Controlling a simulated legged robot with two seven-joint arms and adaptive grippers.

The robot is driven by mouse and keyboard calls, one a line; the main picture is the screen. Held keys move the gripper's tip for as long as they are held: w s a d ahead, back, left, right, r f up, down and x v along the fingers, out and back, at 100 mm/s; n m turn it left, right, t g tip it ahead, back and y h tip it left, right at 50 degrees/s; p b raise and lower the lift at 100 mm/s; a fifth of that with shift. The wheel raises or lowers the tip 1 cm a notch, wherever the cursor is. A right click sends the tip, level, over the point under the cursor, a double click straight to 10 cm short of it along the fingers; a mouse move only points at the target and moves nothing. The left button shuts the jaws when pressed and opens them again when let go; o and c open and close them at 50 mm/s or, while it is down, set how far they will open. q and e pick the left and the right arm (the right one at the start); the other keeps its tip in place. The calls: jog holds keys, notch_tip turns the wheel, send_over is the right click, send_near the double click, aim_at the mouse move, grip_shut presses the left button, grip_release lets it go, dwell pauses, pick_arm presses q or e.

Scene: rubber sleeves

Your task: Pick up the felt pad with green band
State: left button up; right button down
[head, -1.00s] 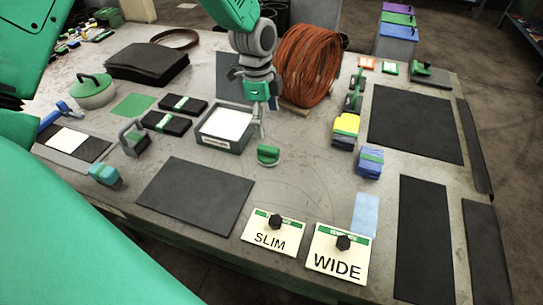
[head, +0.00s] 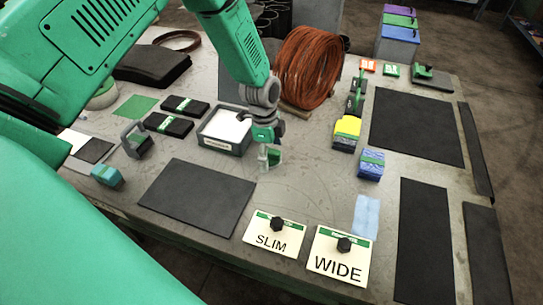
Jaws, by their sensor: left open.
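Two flat black pads with green-and-white bands, a rear one (head: 185,105) and a front one (head: 168,124), lie left of the gripper, beside the grey tray. A blue stack with a green band (head: 371,164) stands to the right, apart from the gripper. My right gripper is not in view.
A grey tray with white contents (head: 224,145) stands just left of the gripper. An orange coil (head: 308,66) stands behind. A dark mat (head: 197,198) and the SLIM (head: 273,234) and WIDE (head: 338,256) signs lie in front. Table between gripper and signs is clear.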

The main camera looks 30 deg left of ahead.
aim_at(270, 150)
pick_arm(q)
jog(key=shift+a, duration=0.25)
jog(key=c, duration=1.3)
jog(key=shift+o, duration=0.2)
jog(key=shift+d+r, duration=0.1)
jog(key=shift+r, duration=0.35)
notch_tip(270, 150, up, 9)
jog(key=shift+r, duration=0.1)
jog(key=shift+o, duration=0.7)
